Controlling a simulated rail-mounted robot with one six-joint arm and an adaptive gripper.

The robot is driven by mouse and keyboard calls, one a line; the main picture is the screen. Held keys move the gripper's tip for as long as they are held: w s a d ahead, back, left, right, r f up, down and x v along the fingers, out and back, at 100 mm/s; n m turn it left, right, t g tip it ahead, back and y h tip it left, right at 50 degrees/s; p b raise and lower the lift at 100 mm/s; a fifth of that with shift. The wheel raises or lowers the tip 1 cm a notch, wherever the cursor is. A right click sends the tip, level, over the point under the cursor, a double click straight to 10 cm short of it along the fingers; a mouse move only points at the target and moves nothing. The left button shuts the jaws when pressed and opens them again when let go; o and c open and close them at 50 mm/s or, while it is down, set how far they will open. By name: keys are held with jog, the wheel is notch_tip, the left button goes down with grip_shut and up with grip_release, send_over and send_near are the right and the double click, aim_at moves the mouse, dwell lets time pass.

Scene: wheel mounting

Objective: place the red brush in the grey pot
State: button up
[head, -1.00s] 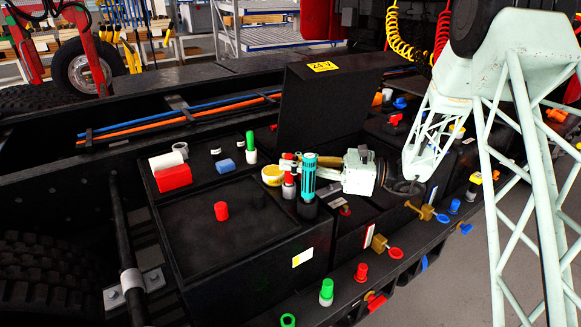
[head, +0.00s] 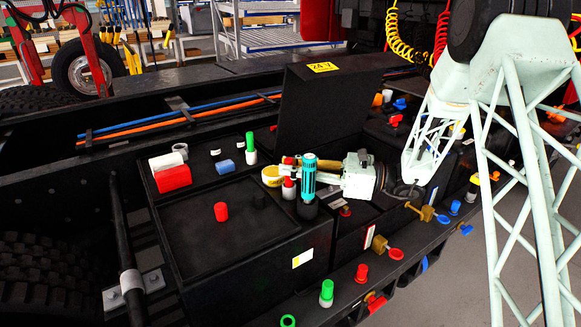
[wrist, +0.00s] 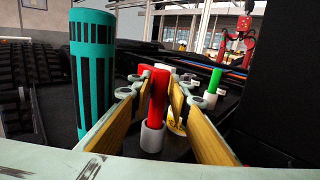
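The red brush (wrist: 158,98) stands upright between the two fingertips of my gripper (wrist: 158,92) in the wrist view. The pads are close on both sides of it; I cannot tell whether they press on it. The light grey pot (wrist: 152,138) is directly below, and the brush's lower end meets its mouth. How deep the brush sits in it is unclear. In the head view my gripper (head: 296,164) reaches left from the arm, and the teal cylinder partly hides the brush and pot.
A teal cylinder (head: 308,178) stands close beside my gripper; it is large at left in the wrist view (wrist: 92,70). A yellow roll (head: 271,176) and a green brush in a white pot (head: 251,147) are nearby. A raised black lid (head: 325,110) stands behind.

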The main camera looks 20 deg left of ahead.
jog(key=shift+r, duration=0.2)
jog(key=shift+d, duration=0.3)
jog(key=w+d+p, duration=0.1)
jog(key=d+p, duration=0.1)
jog(key=d, duration=0.9)
jog(key=shift+d, duration=0.15)
jog(key=shift+f, duration=0.1)
dwell(0.6)
